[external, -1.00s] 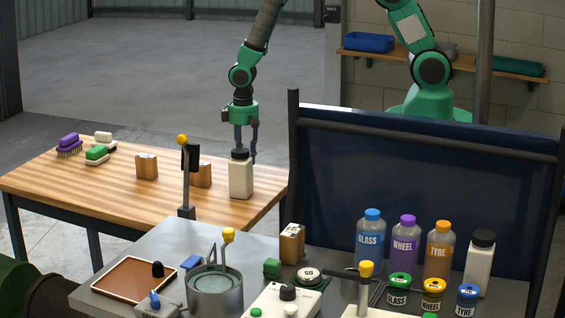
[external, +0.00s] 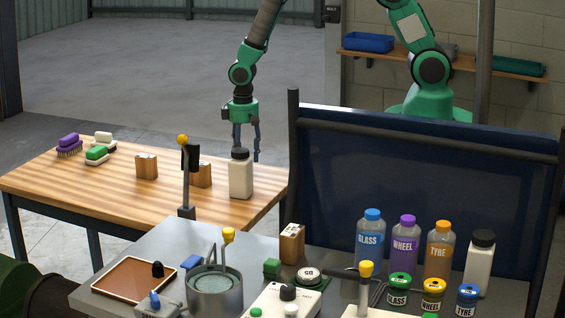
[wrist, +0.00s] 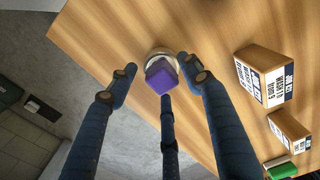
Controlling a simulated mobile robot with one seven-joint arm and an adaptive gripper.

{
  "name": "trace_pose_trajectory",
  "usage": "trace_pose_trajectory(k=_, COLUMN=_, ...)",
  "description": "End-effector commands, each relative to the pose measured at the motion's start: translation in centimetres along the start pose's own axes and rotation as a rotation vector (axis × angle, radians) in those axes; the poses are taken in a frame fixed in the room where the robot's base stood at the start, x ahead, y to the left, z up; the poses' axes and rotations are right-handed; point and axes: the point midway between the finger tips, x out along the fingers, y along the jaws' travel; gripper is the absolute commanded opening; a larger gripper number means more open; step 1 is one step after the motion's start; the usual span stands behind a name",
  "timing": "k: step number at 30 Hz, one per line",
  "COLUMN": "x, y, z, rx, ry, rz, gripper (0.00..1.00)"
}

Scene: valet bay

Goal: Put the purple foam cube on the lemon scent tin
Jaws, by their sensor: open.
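In the wrist view the purple foam cube (wrist: 161,77) shows between my fingers, over a pale-rimmed round thing (wrist: 156,53) that looks like the lemon scent tin. The cube covers most of it, and its label cannot be read. The cube appears to rest on it, turned at an angle, but the contact is hidden. My gripper (wrist: 160,84) is open, with its fingers spread around the cube and apart from it. In the external view my gripper (external: 247,157) is above the wooden table, behind a white bottle. Neither cube nor tin can be made out there.
The white bottle with a black cap (external: 240,178) stands close in front of my gripper. Wooden boxes (external: 147,167) and brushes (external: 97,155) are to the left on the wooden table (external: 120,195). A dark blue panel (external: 420,180) stands at right. The table's edge (wrist: 100,86) is near.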

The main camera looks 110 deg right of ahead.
Motion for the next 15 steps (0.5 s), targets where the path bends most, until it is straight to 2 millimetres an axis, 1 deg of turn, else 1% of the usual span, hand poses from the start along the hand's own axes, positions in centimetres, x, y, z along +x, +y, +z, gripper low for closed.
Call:
trace_pose_trajectory(k=8, x=-3.6, y=0.0, z=-0.1, rx=0.0, ry=0.003, rz=-0.001, gripper=0.5)
trace_pose_trajectory(k=15, x=-7.6, y=0.0, z=-0.1, rx=0.0, ry=0.003, rz=-0.001, gripper=0.5)
